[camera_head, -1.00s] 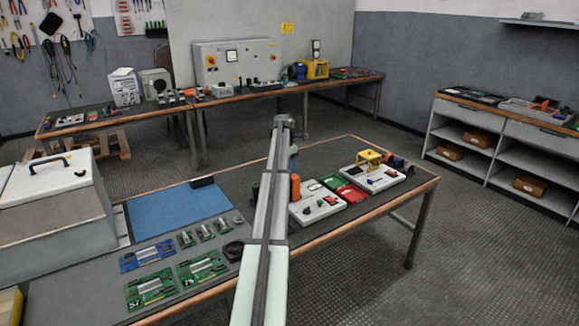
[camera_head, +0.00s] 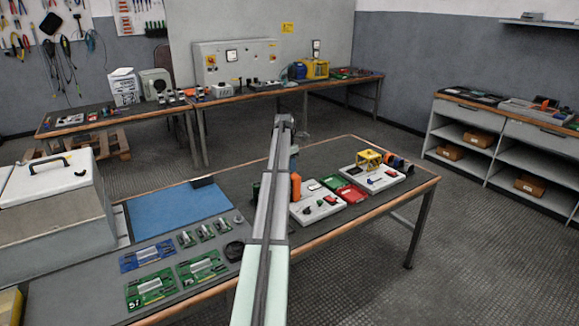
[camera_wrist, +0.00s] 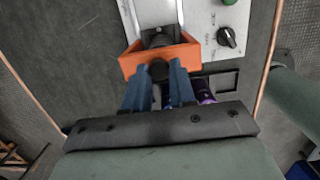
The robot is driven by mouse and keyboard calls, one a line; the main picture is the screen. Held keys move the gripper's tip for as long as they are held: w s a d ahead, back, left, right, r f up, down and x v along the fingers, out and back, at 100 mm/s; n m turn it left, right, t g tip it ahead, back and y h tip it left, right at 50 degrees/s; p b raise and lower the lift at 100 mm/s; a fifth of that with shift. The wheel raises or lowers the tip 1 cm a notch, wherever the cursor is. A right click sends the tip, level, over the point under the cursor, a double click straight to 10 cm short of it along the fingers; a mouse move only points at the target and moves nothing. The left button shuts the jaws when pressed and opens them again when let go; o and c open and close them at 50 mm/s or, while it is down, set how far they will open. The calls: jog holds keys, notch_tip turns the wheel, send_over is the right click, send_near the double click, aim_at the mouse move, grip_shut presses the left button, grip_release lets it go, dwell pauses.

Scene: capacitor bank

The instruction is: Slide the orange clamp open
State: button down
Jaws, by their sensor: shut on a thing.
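The orange clamp (camera_wrist: 184,57) is at the top middle of the wrist view, a wide orange piece around a dark centre. A black knob (camera_wrist: 158,70) is on its near side. My gripper (camera_wrist: 160,76) has its blue fingers on either side of this knob and is shut on it. In the head view an upright orange part (camera_head: 296,187) shows just right of my arm, probably the same clamp.
A white panel (camera_wrist: 205,48) with a black rotary knob (camera_wrist: 227,37) lies beside the clamp. A purple cylinder (camera_wrist: 204,90) is close to my right finger. In the head view, white boards (camera_head: 317,214) and a red tray (camera_head: 351,193) stand right of my arm on the bench.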

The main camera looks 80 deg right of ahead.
jog(key=s+d, duration=0.4)
jog(key=shift+s+d, duration=0.3)
dwell(1.0)
jog(key=c, duration=1.1)
grip_release()
jog(key=shift+r, duration=0.1)
notch_tip(320, 180, up, 7)
jog(key=shift+f, duration=0.1)
jog(key=shift+o, duration=0.2)
